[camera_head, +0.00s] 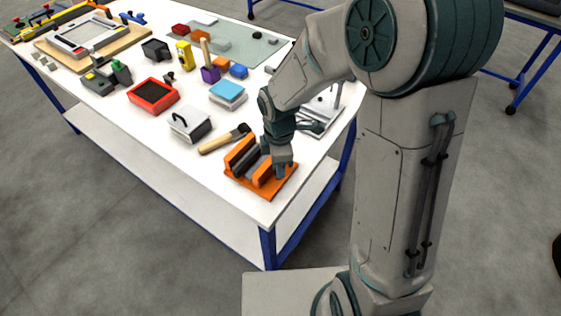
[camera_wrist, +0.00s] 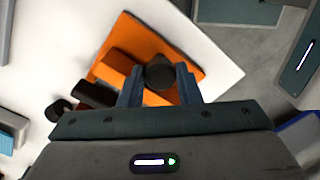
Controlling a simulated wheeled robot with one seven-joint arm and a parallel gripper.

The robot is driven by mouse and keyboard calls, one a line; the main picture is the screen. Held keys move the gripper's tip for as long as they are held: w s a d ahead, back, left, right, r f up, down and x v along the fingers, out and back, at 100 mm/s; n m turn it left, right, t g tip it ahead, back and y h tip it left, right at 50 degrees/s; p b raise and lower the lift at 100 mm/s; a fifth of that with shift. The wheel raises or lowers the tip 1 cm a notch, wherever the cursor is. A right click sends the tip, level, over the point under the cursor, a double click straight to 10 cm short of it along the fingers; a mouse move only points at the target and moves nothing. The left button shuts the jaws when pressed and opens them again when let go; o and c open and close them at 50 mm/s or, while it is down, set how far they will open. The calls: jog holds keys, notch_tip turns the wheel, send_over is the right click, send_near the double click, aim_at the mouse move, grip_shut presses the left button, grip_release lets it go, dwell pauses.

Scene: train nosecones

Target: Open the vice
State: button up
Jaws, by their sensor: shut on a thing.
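The orange vice (camera_head: 239,154) lies near the front right corner of the white table, with dark parts between its orange blocks. In the wrist view its orange base (camera_wrist: 127,36) is below my gripper. My gripper (camera_head: 281,174) points down at the vice's right side. In the wrist view the two fingers (camera_wrist: 159,84) stand on either side of a dark round knob (camera_wrist: 160,72) on the vice and are shut on it. The fingers and palm hide part of the vice, and the contact is hidden in the head view.
A hammer (camera_head: 218,142) lies just behind the vice. A white box with a dark handle (camera_head: 190,124), a red bin (camera_head: 152,95) and a blue box (camera_head: 228,95) stand farther left and back. The table's front edge is close to the vice.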

jog(key=shift+a+r, duration=0.1)
jog(key=shift+a, duration=0.2)
jog(key=o, duration=1)
jog(key=shift+a, duration=0.1)
jog(key=shift+c, duration=0.2)
jog(key=shift+w+d, duration=0.15)
jog(key=shift+d, duration=0.05)
